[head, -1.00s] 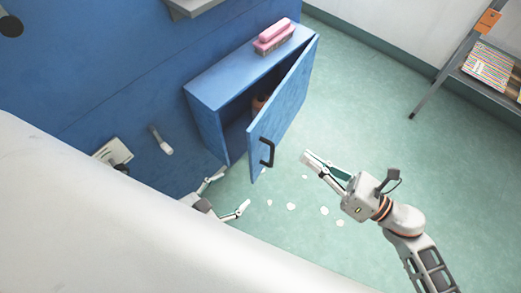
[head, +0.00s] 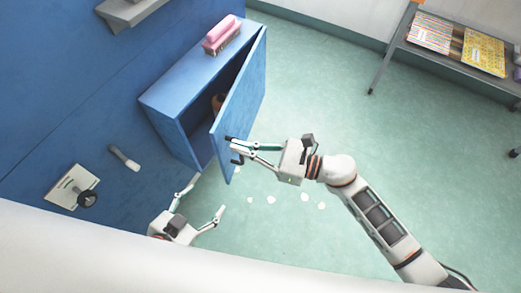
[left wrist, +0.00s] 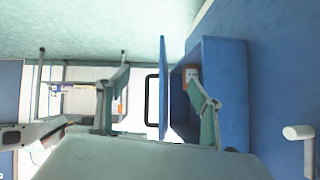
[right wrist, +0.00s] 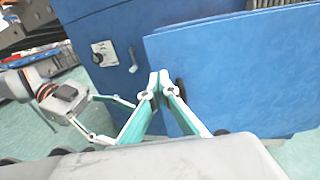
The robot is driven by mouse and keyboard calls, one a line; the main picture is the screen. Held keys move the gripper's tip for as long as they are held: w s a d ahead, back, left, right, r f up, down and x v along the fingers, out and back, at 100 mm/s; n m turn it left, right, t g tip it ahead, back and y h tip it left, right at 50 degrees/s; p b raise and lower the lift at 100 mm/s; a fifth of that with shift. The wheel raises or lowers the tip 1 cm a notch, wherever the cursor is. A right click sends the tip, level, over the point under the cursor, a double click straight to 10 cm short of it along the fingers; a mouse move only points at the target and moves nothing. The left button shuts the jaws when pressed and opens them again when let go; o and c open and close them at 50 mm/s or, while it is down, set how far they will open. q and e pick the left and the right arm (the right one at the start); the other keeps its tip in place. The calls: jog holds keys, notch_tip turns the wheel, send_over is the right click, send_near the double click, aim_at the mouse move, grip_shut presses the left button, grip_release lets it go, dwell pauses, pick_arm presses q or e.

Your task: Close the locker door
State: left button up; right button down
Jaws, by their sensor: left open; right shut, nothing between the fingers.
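The blue locker (head: 186,85) is on the blue wall, with its door (head: 243,90) partly open. A dark handle (head: 236,158) is on the door's outer face near its lower edge; it also shows in the left wrist view (left wrist: 151,101). My right gripper (head: 232,145) is shut and empty, its tips at the door beside the handle. In the right wrist view its tips (right wrist: 158,79) overlap the door's edge (right wrist: 149,48); I cannot tell whether they touch. My left gripper (head: 206,197) is open and empty below the locker, with the door between its fingers in the left wrist view.
A brown object (head: 218,101) shows inside. A white panel with a dark knob (head: 72,187) and a white lever (head: 124,157) are on the wall. A shelf (head: 396,48) stands far right. The green floor is mostly open, with small white pieces.

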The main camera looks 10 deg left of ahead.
jog(key=shift+w+a, duration=0.2)
jog(key=shift+a, duration=1)
pick_arm(q)
jog(key=shift+s+f, duration=0.2)
jog(key=shift+f, duration=0.05)
pick_arm(e)
jog(key=shift+a, duration=0.1)
pick_arm(q)
jog(key=shift+w+r, duration=0.1)
pick_arm(e)
jog(key=b, duration=0.2)
send_near(182, 130)
jog(key=a+f, duration=0.1)
jog(key=a, duration=0.4)
jog(key=shift+w+a, duration=0.4)
pick_arm(q)
jog(key=shift+w+d+r, duration=0.1)
jog(key=shift+w+d, duration=0.1)
jog(key=shift+d, duration=0.35)
pick_arm(e)
jog(key=shift+a+r, duration=0.15)
jog(key=shift+r, duration=0.3)
